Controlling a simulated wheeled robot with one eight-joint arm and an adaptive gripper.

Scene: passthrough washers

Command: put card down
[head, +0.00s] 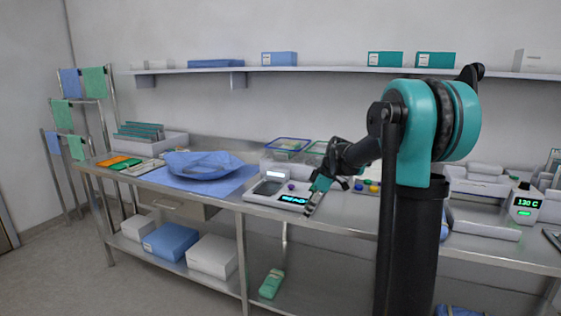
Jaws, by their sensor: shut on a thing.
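My gripper (329,175) is above the front edge of the steel bench, a little right of a white device. It is shut on a small teal and grey card (316,196), which hangs tilted below the fingers. The fingertips are small and partly hidden. The white device (262,198) has a grey window and a lit cyan display (293,199). The card is close to the display's right end in the picture; I cannot tell whether they touch.
A blue wrapped bundle (203,163) lies on a blue sheet left of the device. Orange and green flat items (112,161) lie at the bench's left end. Clear bins (288,148) stand behind the device. A white unit reading 130 C (525,205) stands at right.

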